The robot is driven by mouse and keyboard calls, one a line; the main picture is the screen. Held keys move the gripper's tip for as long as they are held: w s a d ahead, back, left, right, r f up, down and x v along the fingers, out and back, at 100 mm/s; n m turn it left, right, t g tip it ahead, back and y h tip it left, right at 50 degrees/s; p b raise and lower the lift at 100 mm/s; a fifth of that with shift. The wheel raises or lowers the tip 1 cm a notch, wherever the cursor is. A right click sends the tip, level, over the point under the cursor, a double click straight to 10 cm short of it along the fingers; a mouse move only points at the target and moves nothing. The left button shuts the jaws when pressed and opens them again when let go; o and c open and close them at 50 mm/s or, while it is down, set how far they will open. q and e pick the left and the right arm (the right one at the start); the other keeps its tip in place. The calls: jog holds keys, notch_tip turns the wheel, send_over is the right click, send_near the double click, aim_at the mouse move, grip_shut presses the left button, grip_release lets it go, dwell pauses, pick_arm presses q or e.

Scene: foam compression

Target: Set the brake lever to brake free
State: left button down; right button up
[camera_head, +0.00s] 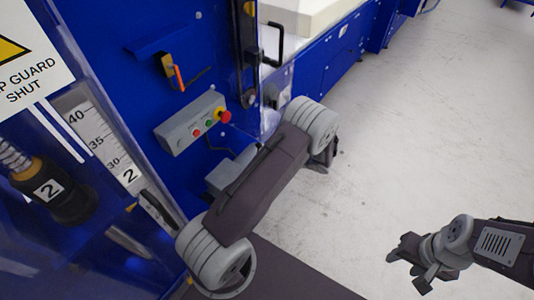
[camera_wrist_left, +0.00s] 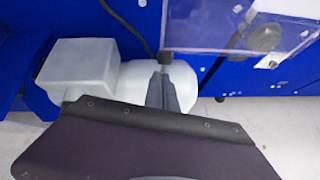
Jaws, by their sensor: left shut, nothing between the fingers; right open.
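I cannot tell for certain which part is the brake lever. Whether the block touches the fingers is unclear. The left gripper is shut and empty; in the head view it is mostly hidden beyond its wrist. My right gripper (camera_head: 408,266) is open and empty over the floor at lower right, far from the machine.
The blue machine carries a grey button box (camera_head: 185,128) with a red stop button (camera_head: 224,116), an orange-handled part (camera_head: 179,78) and a black handle (camera_head: 277,45). A clear panel (camera_wrist_left: 225,25) hangs near the left gripper. The pale floor (camera_head: 420,130) at right is free.

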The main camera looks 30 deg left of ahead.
pick_arm(q)
jog(key=d+f+v, duration=0.1)
jog(key=v, duration=1)
jog(key=shift+s+f, duration=0.35)
